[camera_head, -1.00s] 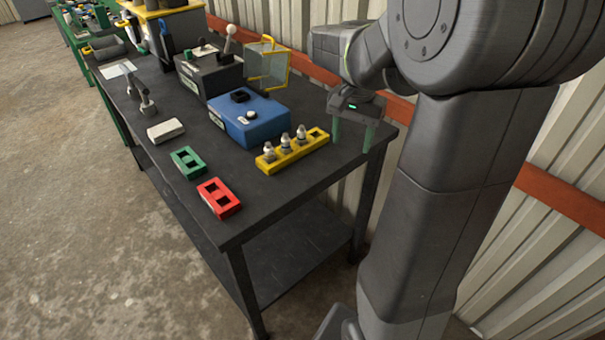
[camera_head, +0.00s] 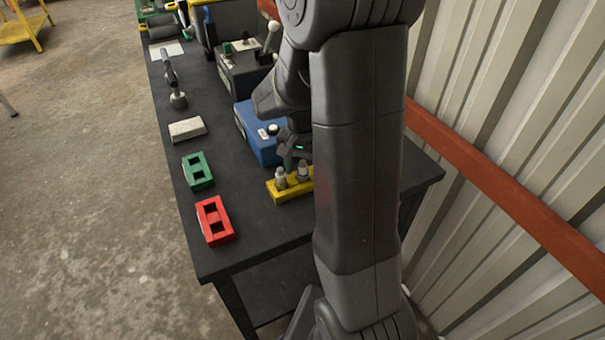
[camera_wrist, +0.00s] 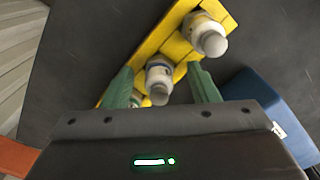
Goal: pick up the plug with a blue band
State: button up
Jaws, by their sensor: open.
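The yellow holder (camera_head: 290,192) lies on the dark table, partly hidden behind my arm. Two grey-white plugs, a left one (camera_head: 281,178) and a right one (camera_head: 303,172), show upright in it.
A blue box (camera_head: 258,140) stands close behind the holder and shows at right in the wrist view (camera_wrist: 270,105). A red block (camera_head: 215,220), a green block (camera_head: 198,171) and a pale block (camera_head: 187,129) lie along the left side.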

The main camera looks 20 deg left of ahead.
jog(key=shift+f, duration=0.25)
jog(key=c, duration=1)
jog(key=shift+r, duration=0.1)
jog(key=shift+c, duration=0.2)
notch_tip(320, 180, up, 11)
jog(key=shift+f, duration=0.15)
jog(key=shift+r+p, duration=0.9)
jog(key=shift+p, duration=0.1)
jog(key=shift+f, duration=0.1)
